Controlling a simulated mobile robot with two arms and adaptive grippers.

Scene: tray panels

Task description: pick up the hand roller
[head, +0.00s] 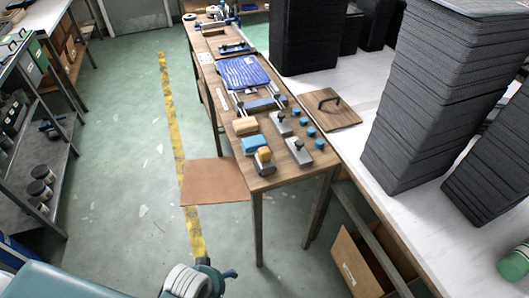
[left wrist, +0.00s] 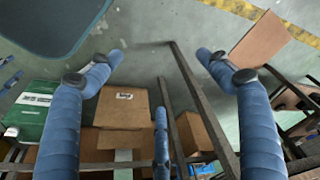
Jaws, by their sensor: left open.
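A work table (head: 250,185) carries the tools in the head view. I cannot tell for certain which is the hand roller; a blue cylinder-like bar (head: 262,104) lies across the table between two rails, in front of a ribbed blue panel (head: 243,72). My left gripper shows in the left wrist view (left wrist: 160,56) with its two blue fingers wide apart and nothing between them. In the head view only part of my left arm shows, low at the bottom edge, well short of the table. My right gripper is not in view.
Grey blocks with dark knobs (head: 299,151), small blue knobs (head: 311,132) and a tan block (head: 245,125) crowd the table's near end. A brown panel (head: 213,182) juts out on the left. Tall dark stacks (head: 435,90) stand right. Cardboard boxes (left wrist: 123,108) sit below my left gripper.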

